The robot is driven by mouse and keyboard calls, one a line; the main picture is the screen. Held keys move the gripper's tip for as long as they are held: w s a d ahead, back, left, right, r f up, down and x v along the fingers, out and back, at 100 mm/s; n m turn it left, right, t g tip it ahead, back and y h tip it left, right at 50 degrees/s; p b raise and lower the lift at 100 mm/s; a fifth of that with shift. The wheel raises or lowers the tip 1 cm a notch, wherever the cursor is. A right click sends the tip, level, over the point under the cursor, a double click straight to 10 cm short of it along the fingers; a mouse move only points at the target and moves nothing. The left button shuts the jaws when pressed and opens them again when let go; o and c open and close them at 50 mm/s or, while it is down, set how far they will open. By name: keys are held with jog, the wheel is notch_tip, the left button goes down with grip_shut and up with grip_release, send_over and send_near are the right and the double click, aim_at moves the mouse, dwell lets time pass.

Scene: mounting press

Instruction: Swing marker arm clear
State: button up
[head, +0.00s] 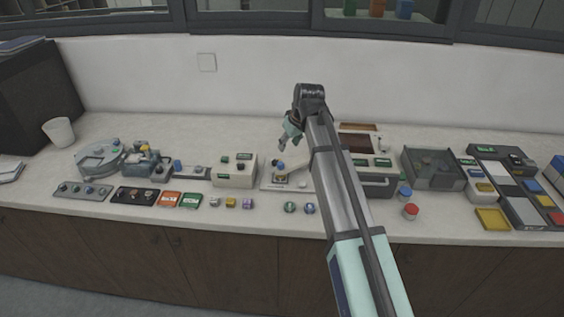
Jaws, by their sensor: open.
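My gripper (283,144) is open and empty, hanging at the end of my arm, which reaches in from the lower right. It is above a small light-coloured station (268,186) on the counter. This station carries a pale bar (293,168) and blue and yellow parts (280,170). The bar may be the marker arm, but it is too small to be sure. The gripper appears apart from the station, and its exact height above it cannot be told. My forearm hides the station's right side and part of the counter behind it.
A cream box (234,172) with green displays stands left of the station. Small knobs and blocks (231,202) line the counter front.

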aim_at(281, 163)
jog(key=p+x, duration=0.3)
jog(key=x, duration=1)
jog(key=shift+r, duration=0.1)
grip_shut()
